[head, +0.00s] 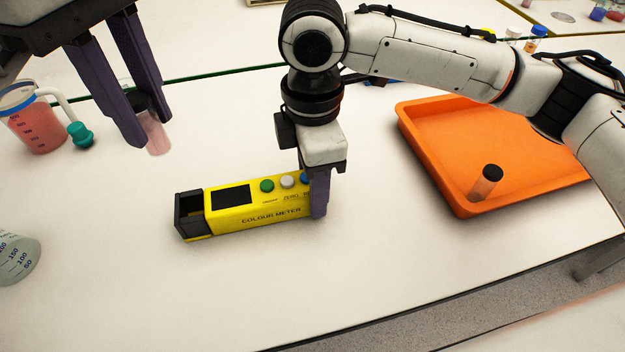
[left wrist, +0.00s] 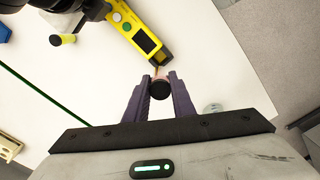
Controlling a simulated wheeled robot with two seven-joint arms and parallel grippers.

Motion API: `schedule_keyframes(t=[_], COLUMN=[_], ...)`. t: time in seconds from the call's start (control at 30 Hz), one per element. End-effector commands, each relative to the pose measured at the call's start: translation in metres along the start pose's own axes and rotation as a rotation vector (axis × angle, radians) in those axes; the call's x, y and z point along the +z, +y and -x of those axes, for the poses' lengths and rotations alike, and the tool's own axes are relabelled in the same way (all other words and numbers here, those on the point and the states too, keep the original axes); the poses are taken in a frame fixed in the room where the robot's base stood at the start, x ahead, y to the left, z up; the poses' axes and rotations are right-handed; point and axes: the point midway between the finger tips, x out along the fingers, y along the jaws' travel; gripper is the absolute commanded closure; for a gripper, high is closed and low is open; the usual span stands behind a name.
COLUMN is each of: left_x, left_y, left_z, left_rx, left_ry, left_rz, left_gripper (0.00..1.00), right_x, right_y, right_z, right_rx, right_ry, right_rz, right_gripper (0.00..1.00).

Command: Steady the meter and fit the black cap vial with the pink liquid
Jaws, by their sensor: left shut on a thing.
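The vial with a black cap and pink liquid (head: 157,138) is held between the fingers of my left gripper (head: 142,122), above the table at the upper left. In the left wrist view its black cap (left wrist: 160,87) shows between the fingertips. The yellow colour meter (head: 260,203) lies on the table, with a dark open-topped holder (head: 190,215) at its left end. It also shows in the left wrist view (left wrist: 138,32). My right gripper (head: 318,190) is at the meter's right end, one finger against the front face; the other finger is hidden. The held vial is apart from the meter.
An orange tray (head: 440,165) at the right holds another black-capped vial (head: 486,182). The table left of and before the meter is clear.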

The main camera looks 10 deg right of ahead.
Motion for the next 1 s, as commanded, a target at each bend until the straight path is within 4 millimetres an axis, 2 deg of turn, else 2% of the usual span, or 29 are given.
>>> schedule_keyframes(t=[0.13, 0.3, 0.4, 1.0], left_x=[0.000, 0.001, 0.001, 0.001], left_y=[0.000, 0.000, 0.000, 0.000], left_z=[-0.008, -0.044, -0.057, -0.100], left_rx=[-0.004, -0.007, -0.003, -0.002], left_ry=[-0.001, -0.002, -0.002, 0.000], left_rz=[0.002, 0.017, 0.024, 0.028], left_gripper=[1.00, 1.00, 1.00, 1.00], right_x=[0.000, 0.000, 0.000, 0.000], right_y=[0.000, 0.000, 0.000, 0.000], right_z=[0.000, 0.001, 0.001, 0.001], right_rx=[0.000, 0.001, 0.001, 0.001], right_ry=[0.000, 0.000, 0.000, 0.001], right_rz=[0.000, 0.000, 0.000, 0.000], right_gripper=[0.88, 0.88, 0.88, 0.88])
